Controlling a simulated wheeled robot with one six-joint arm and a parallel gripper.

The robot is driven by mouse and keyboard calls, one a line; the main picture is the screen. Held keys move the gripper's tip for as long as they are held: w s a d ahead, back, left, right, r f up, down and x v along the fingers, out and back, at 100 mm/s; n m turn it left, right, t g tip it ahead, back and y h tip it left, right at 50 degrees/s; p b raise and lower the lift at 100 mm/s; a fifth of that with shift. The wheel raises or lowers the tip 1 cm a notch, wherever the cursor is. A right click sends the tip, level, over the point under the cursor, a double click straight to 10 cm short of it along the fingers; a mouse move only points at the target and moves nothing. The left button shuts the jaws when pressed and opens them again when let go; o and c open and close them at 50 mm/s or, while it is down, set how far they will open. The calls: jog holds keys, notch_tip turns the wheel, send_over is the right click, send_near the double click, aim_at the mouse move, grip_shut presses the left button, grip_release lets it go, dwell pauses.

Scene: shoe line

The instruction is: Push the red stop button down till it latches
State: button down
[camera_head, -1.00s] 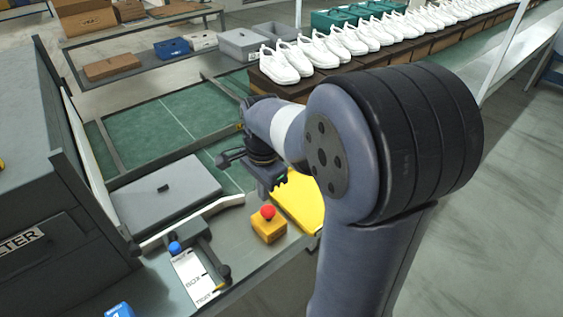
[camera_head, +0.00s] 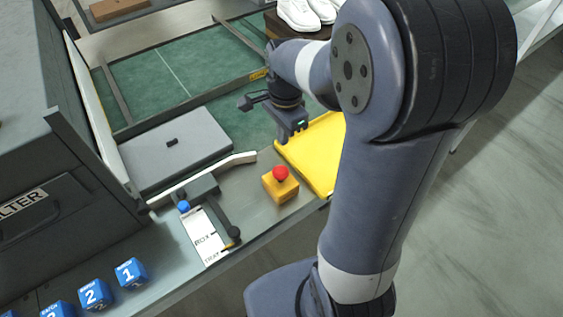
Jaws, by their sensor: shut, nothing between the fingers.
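The red stop button (camera_head: 280,173) is a round red knob on top of a small yellow-orange box (camera_head: 281,190) on the grey bench. The knob stands up from the box. My gripper (camera_head: 292,138) is above and behind the box, apart from the button. It points down near the yellow tray's left edge. The jaws look shut, with nothing held.
A yellow tray (camera_head: 318,158) lies right of the button. A lever with a blue knob (camera_head: 183,207) and a label plate (camera_head: 205,237) stands to the left. Several blue numbered blocks (camera_head: 131,273) sit at the front left. A grey lidded panel (camera_head: 175,150) lies behind.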

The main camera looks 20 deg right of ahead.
aim_at(282, 173)
jog(key=f, duration=1.2)
jog(key=shift+a+p, duration=0.2)
jog(key=shift+p, duration=0.15)
notch_tip(282, 173, down, 2)
jog(key=shift+f+b, duration=0.1)
jog(key=shift+b, duration=0.85)
jog(key=shift+s+f, duration=0.35)
jog(key=shift+b, duration=0.3)
jog(key=r+p, duration=0.1)
jog(key=r, duration=0.1)
jog(key=r+p, duration=0.3)
jog(key=r, duration=0.1)
jog(key=shift+w+d, duration=0.1)
jog(key=shift+w, duration=0.2)
notch_tip(282, 173, up, 9)
jog(key=shift+d+r+b, duration=0.15)
jog(key=shift+r+b, duration=0.05)
jog(key=shift+b, duration=0.25)
